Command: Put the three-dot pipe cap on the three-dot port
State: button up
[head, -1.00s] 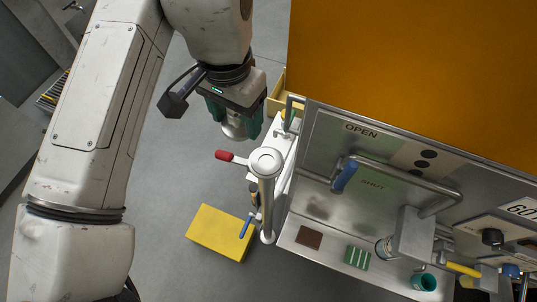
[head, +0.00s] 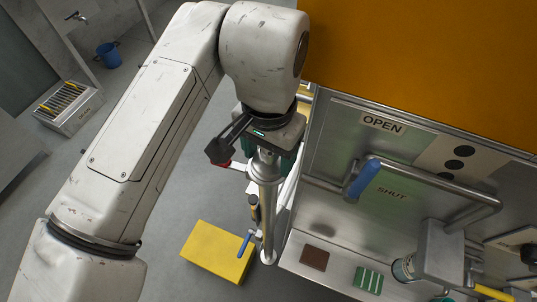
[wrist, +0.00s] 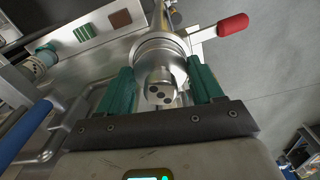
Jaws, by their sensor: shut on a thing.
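My gripper (head: 272,165) has its green fingers on either side of the top of the upright metal pipe (head: 268,205) in the head view. In the wrist view, the fingers (wrist: 162,75) are shut on the silver pipe cap (wrist: 160,76). Its knob end faces the camera and shows dark dots. A round metal flange (wrist: 158,48) and the pipe lie just beyond it, in line with it. I cannot tell whether cap and pipe touch. A plate with three black dots (head: 460,152) is on the steel panel.
A red-handled lever (wrist: 232,25) sticks out beside the pipe top. A blue-gripped bar handle (head: 365,178) stands out from the panel to the right. A yellow block (head: 215,252) is on the floor. Brown (head: 315,258) and green (head: 367,280) pads lie on the ledge.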

jog(key=shift+r, duration=0.1)
jog(key=o, duration=1.1)
notch_tip(320, 180, up, 12)
